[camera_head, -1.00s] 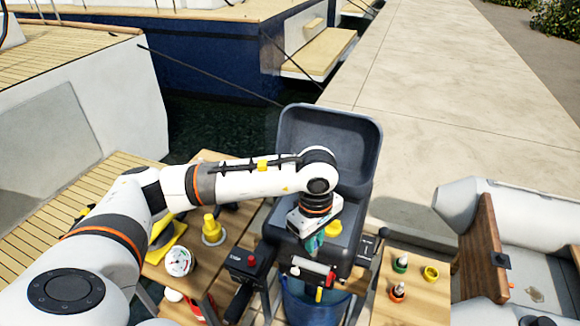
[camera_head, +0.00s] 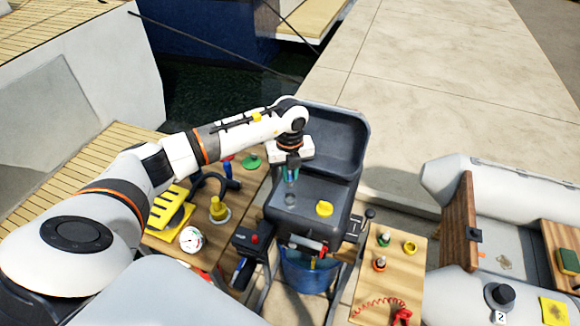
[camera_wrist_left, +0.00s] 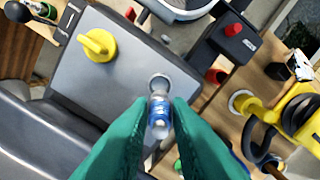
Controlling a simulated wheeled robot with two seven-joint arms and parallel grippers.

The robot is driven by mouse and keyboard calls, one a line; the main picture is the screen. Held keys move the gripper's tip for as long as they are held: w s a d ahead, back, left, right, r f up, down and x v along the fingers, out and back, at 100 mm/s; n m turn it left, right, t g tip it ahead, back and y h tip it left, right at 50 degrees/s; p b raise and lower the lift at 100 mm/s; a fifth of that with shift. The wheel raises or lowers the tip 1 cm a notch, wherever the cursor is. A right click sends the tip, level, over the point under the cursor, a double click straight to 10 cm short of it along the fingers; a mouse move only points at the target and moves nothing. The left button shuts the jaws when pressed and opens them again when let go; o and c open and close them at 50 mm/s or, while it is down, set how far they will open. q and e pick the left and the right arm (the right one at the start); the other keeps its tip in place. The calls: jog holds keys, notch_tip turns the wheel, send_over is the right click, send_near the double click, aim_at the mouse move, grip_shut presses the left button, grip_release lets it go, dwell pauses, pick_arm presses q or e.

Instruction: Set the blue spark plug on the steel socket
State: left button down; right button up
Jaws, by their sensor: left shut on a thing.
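My left gripper (camera_head: 291,173) has teal fingers shut on the blue spark plug (camera_wrist_left: 159,115), which is blue and whitish in the left wrist view. In the head view the plug is too small to make out clearly. The steel socket (camera_wrist_left: 160,84) is a round metal ring on the dark grey housing (camera_wrist_left: 130,75). In the wrist view the plug's far end overlaps the near edge of the socket; I cannot tell whether they touch. The socket also shows in the head view (camera_head: 290,198), just below the fingertips. My right gripper is not in view.
A yellow cap (camera_head: 324,208) sits on the housing beside the socket. The raised grey lid (camera_head: 335,140) stands behind my gripper. A wooden table with a yellow fitting (camera_head: 219,210) and a gauge (camera_head: 191,239) is at left. A small wooden board (camera_head: 395,275) is at right.

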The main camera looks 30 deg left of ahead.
aim_at(290, 186)
pick_arm(q)
jog(key=shift+f+b, duration=0.65)
jog(key=shift+f, duration=0.2)
jog(key=shift+f+b, duration=1.4)
jog(key=shift+f, duration=0.65)
jog(key=shift+f+b, duration=0.5)
jog(key=shift+f, duration=0.1)
jog(key=c, duration=1.6)
grip_release()
jog(key=shift+r, duration=0.1)
